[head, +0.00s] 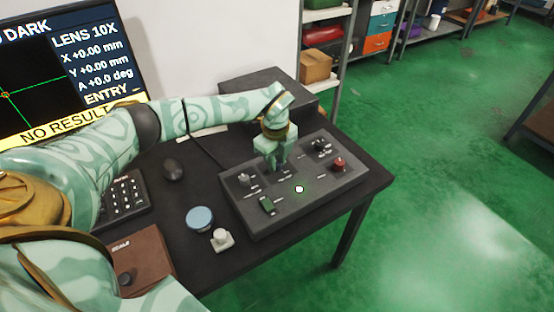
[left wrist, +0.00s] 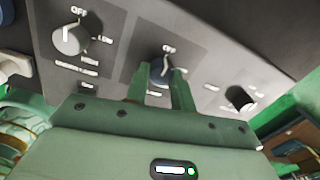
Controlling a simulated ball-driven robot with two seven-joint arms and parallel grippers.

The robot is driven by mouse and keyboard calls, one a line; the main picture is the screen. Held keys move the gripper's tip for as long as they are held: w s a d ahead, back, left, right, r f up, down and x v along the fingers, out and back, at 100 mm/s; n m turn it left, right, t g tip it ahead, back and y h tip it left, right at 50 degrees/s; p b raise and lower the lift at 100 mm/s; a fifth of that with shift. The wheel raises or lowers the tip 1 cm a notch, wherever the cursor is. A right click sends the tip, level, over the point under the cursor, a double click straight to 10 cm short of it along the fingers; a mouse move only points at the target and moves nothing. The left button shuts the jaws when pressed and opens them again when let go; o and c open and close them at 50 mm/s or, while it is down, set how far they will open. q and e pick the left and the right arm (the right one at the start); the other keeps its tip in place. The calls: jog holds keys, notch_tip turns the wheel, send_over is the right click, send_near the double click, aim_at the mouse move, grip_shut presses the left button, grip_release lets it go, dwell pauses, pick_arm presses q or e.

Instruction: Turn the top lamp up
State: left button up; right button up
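A dark grey control box (head: 250,219) with several knobs lies on the black table. My left gripper (head: 277,168) points down over the middle of its panel. In the left wrist view its two fingers (left wrist: 159,82) stand on either side of a dark blue-grey knob (left wrist: 160,69). I cannot tell whether they press on it. A light grey knob (head: 244,180) is to the left; it also shows in the left wrist view (left wrist: 70,38). A black knob (head: 319,145) is to the right. The lamp labels are too small to read. My right gripper is not in view.
The monitor (head: 65,70) reads NO RESULT.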

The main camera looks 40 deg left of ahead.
pick_arm(q)
jog(key=shift+r, duration=0.1)
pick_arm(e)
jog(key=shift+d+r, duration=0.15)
pick_arm(q)
jog(key=shift+m+p, duration=0.5)
jog(key=shift+m, duration=0.1)
jog(key=m+p, duration=0.2)
jog(key=m, duration=0.1)
jog(key=shift+r, duration=0.15)
jog(key=m+p, duration=0.1)
jog(key=m, duration=0.2)
jog(key=m+p, duration=0.1)
jog(key=m, duration=0.2)
jog(key=shift+a+m, duration=0.1)
jog(key=shift+m, duration=0.2)
jog(key=m+p, duration=0.1)
jog(key=m, duration=0.9)
jog(key=shift+f+g, duration=0.2)
jog(key=shift+g, duration=0.1)
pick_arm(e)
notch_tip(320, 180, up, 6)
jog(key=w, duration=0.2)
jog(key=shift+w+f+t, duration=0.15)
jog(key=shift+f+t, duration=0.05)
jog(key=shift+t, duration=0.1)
pick_arm(q)
jog(key=shift+m, duration=0.3)
